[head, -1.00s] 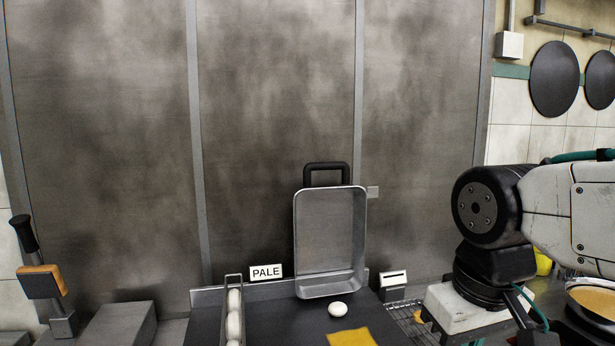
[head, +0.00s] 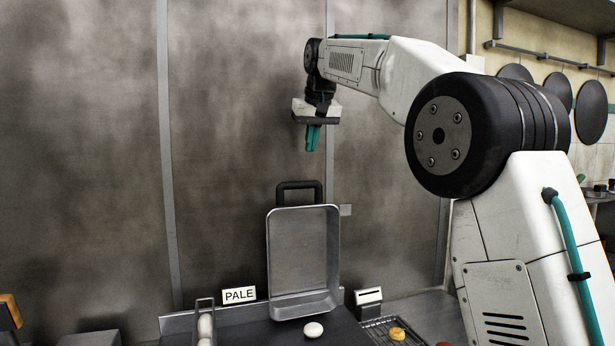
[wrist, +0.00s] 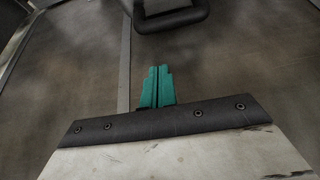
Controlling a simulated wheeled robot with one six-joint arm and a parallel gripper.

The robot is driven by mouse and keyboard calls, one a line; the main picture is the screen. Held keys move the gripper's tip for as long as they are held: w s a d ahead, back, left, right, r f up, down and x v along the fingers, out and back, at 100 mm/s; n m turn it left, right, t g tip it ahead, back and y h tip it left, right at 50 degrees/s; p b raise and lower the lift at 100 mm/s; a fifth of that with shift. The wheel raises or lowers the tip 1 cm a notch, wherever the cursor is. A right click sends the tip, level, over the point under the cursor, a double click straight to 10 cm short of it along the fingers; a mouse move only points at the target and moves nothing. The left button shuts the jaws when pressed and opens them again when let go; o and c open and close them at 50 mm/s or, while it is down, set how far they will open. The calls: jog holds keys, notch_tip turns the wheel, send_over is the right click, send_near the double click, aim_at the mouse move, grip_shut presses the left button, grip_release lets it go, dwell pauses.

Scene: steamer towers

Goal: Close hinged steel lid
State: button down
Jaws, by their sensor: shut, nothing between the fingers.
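The steel lid (head: 304,250) stands open and upright at the back of the dark counter surface, its hollow inside facing me. Its black handle (head: 300,186) is at the top edge, and it also shows at the top of the wrist view (wrist: 170,18). My gripper (head: 312,140) hangs above the handle, pointing down, apart from it. Its teal fingers (wrist: 157,88) are together and empty. The lid's body is not clear in the wrist view.
A PALE sign (head: 239,295) stands left of the lid. A white bun (head: 313,330) lies in front of it. A small card holder (head: 368,298) and a wire rack (head: 385,332) are at the right. A metal wall panel (head: 250,100) rises behind.

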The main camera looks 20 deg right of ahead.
aim_at(303, 172)
jog(key=x, duration=0.3)
jog(key=w+x, duration=0.1)
jog(key=x, duration=0.3)
jog(key=r+x, duration=0.1)
jog(key=x, duration=0.3)
jog(key=shift+w, duration=0.35)
jog(key=s, duration=0.2)
jog(key=shift+s+r, duration=0.15)
jog(key=shift+s, duration=0.2)
jog(key=shift+s+f, duration=0.3)
jog(key=shift+s, duration=0.35)
jog(key=shift+s+a, duration=0.1)
